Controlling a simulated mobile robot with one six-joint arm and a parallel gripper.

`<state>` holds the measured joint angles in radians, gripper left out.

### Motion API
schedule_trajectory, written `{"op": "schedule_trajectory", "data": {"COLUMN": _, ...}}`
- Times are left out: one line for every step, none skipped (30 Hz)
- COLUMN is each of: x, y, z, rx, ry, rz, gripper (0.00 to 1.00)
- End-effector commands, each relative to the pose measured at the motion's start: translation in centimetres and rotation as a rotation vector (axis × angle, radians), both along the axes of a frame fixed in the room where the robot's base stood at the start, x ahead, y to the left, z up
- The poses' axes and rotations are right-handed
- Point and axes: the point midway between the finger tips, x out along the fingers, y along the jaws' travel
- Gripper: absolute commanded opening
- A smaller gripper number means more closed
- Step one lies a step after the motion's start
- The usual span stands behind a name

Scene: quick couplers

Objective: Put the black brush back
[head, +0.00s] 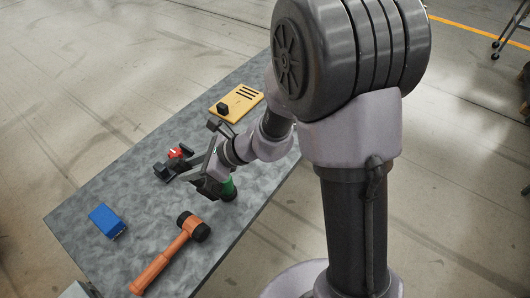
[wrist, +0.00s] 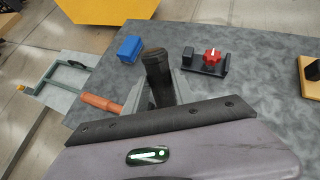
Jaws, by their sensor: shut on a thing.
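The black brush (wrist: 157,70), a dark upright piece with a brownish top, is between the fingers of my gripper (wrist: 161,95) in the wrist view. My gripper is shut on it, and the fingers hide its lower part. In the head view my gripper (head: 204,183) is low over the grey table, between the red-knobbed fixture and the mallet. The brush cannot be clearly made out there, and I cannot tell whether it touches the table.
The grey table (head: 130,183) holds a blue box (head: 106,221), an orange-handled mallet (head: 165,262) with a black head, a black fixture with a red knob (head: 177,153), and a slotted yellow board (head: 246,93) bearing a black block. Bare table lies between the blue box and the fixture.

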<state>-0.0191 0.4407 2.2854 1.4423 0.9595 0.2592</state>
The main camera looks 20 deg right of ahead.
Motion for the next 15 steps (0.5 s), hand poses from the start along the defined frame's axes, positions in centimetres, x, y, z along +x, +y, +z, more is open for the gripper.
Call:
{"op": "schedule_trajectory", "data": {"x": -1.0, "y": 0.0, "z": -0.8, "rx": -0.044, "ry": 0.018, "rz": 0.056, "gripper": 0.0}}
{"op": "schedule_trajectory", "data": {"x": -1.8, "y": -0.1, "z": -1.4, "rx": -0.078, "ry": 0.03, "rz": 0.096, "gripper": 0.0}}
{"op": "schedule_trajectory", "data": {"x": -2.8, "y": -0.3, "z": -2.3, "rx": -0.128, "ry": 0.046, "rz": 0.154, "gripper": 0.0}}
{"op": "schedule_trajectory", "data": {"x": -3.7, "y": -0.7, "z": -3.0, "rx": -0.17, "ry": 0.057, "rz": 0.199, "gripper": 0.0}}
{"op": "schedule_trajectory", "data": {"x": -4.5, "y": -1.1, "z": -3.8, "rx": -0.216, "ry": 0.068, "rz": 0.248, "gripper": 0.0}}
{"op": "schedule_trajectory", "data": {"x": -5.6, "y": -2.0, "z": -4.8, "rx": -0.282, "ry": 0.081, "rz": 0.313, "gripper": 0.0}}
{"op": "schedule_trajectory", "data": {"x": -6.4, "y": -2.8, "z": -5.6, "rx": -0.334, "ry": 0.087, "rz": 0.362, "gripper": 0.0}}
{"op": "schedule_trajectory", "data": {"x": -7.1, "y": -3.8, "z": -6.4, "rx": -0.387, "ry": 0.09, "rz": 0.41, "gripper": 0.0}}
{"op": "schedule_trajectory", "data": {"x": -7.8, "y": -5.2, "z": -7.4, "rx": -0.456, "ry": 0.091, "rz": 0.473, "gripper": 0.0}}
{"op": "schedule_trajectory", "data": {"x": -8.2, "y": -6.3, "z": -8.1, "rx": -0.507, "ry": 0.089, "rz": 0.516, "gripper": 0.0}}
{"op": "schedule_trajectory", "data": {"x": -8.5, "y": -7.6, "z": -8.8, "rx": -0.555, "ry": 0.085, "rz": 0.561, "gripper": 0.0}}
{"op": "schedule_trajectory", "data": {"x": -8.7, "y": -9.3, "z": -9.5, "rx": -0.62, "ry": 0.075, "rz": 0.616, "gripper": 0.0}}
{"op": "schedule_trajectory", "data": {"x": -8.7, "y": -10.6, "z": -10.0, "rx": -0.665, "ry": 0.064, "rz": 0.657, "gripper": 0.0}}
{"op": "schedule_trajectory", "data": {"x": -8.6, "y": -12.0, "z": -10.5, "rx": -0.707, "ry": 0.053, "rz": 0.694, "gripper": 0.0}}
{"op": "schedule_trajectory", "data": {"x": -8.3, "y": -13.6, "z": -11.0, "rx": -0.76, "ry": 0.035, "rz": 0.745, "gripper": 0.0}}
